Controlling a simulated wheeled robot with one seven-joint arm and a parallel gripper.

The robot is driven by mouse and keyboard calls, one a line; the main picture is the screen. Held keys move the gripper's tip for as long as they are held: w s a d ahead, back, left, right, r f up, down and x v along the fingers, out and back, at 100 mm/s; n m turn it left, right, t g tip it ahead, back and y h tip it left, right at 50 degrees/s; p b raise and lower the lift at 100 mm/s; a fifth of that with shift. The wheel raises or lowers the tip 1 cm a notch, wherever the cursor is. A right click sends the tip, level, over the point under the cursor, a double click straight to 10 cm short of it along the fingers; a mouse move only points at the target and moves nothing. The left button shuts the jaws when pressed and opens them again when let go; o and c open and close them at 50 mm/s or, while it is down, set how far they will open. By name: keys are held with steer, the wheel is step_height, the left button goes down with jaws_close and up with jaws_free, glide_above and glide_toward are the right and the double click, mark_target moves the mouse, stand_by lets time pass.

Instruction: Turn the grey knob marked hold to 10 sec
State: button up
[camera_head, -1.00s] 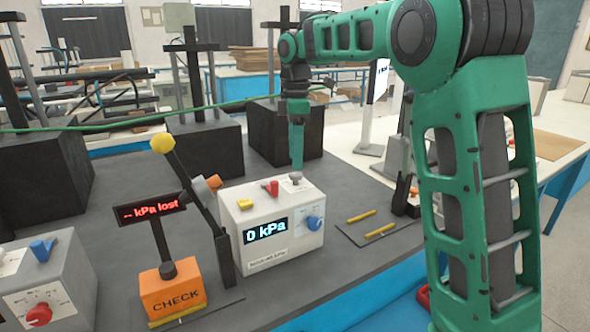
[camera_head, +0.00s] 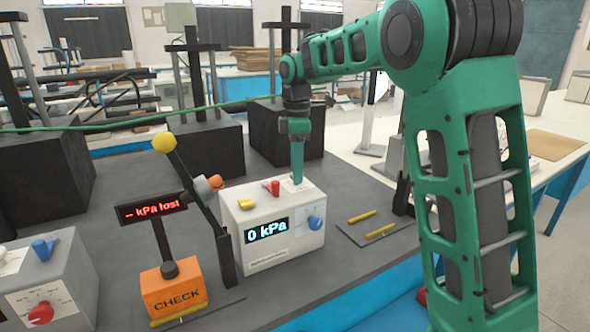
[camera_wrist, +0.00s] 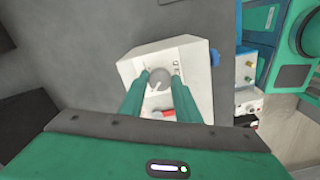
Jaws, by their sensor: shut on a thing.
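The grey knob (camera_wrist: 159,78) is on the top face of the white box (camera_head: 232,209), near its back right corner. My gripper (camera_head: 297,181) points down onto that spot and hides the knob in the head view. In the wrist view my gripper's fingers (camera_wrist: 160,80) stand on either side of the knob, shut on it. A pale pointer line shows on the knob, but its marks are too small to read. The box display (camera_head: 266,230) reads 0 kPa.
Yellow sticks (camera_head: 380,231) lie right.

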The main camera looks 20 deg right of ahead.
steer(key=shift+w+d+m, duration=0.15)
steer(key=shift+m, duration=0.15)
steer(key=m, duration=0.4)
steer(key=shift+r+m, duration=0.1)
steer(key=shift+m, duration=0.2)
steer(key=m, duration=0.4)
steer(key=shift+w, duration=0.1)
steer(key=m, duration=0.5)
steer(key=shift+m, duration=2.1)
steer(key=o, duration=1)
steer(key=shift+o, duration=0.2)
